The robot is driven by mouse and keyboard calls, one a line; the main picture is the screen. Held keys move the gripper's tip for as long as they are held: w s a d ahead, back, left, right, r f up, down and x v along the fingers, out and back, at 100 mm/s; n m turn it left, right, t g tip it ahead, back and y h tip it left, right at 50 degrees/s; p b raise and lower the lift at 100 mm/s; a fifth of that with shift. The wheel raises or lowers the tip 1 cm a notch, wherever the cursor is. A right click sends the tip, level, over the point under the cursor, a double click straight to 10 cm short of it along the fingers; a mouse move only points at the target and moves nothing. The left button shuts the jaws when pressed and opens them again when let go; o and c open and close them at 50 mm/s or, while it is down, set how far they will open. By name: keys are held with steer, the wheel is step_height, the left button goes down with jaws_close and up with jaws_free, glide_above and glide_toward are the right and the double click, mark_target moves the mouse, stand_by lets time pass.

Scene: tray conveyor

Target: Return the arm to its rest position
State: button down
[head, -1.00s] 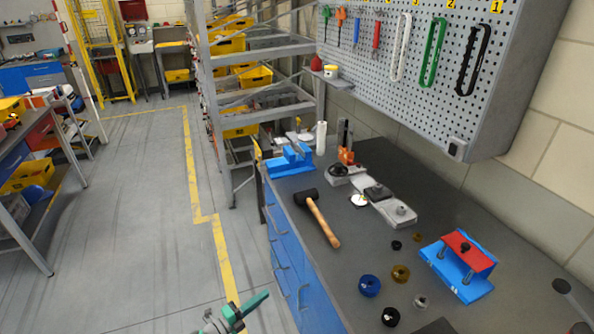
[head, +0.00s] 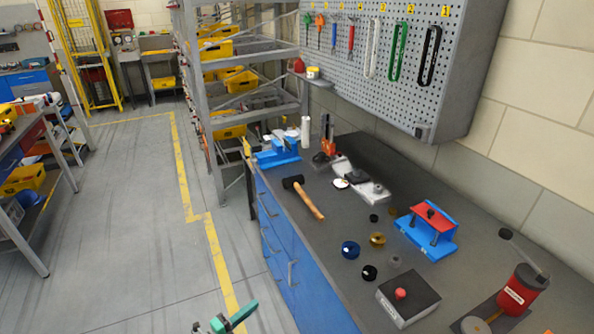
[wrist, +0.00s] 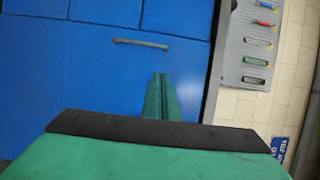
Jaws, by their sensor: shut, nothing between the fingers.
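My gripper (head: 246,310) shows at the bottom edge of the head view, its green finger pointing up and right over the floor beside the workbench. In the wrist view my gripper (wrist: 160,82) has its green fingers together with nothing between them, in front of blue drawer fronts (wrist: 60,70). Most of my arm is outside the head view.
The workbench (head: 310,235) on the right holds a hammer (head: 308,200), a blue vise (head: 277,154), a red and blue fixture (head: 430,230), several rings and a grey button box (head: 407,298). A pegboard (head: 460,40) hangs above. The floor (head: 120,230) to the left is clear.

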steer(key=s+d+f+n+t, duration=0.25)
steer(key=d+n+t, duration=0.2)
steer(key=d, duration=1.25)
steer(key=s+d+r+n+t+y, duration=0.2)
steer(key=s+d+n+y, duration=0.55)
steer(key=s, duration=0.55)
steer(key=s+a+r+n+g+y, duration=0.1)
steer(key=s+r+n+y, duration=0.3)
steer(key=s, duration=0.7)
steer(key=s+a+r+n, duration=0.1)
steer(key=s+r+n, duration=0.2)
steer(key=s+n, duration=0.55)
steer(key=s+a+r+n+g, duration=0.1)
steer(key=s+a+r, duration=0.2)
steer(key=s+r, duration=0.4)
steer(key=s+a+r+n+g, duration=0.1)
steer(key=s+a+r+g, duration=0.1)
steer(key=s+r, duration=0.5)
steer(key=shift+s+a+y, duration=0.2)
steer(key=shift+a+y, duration=0.15)
steer(key=shift+a, duration=0.1)
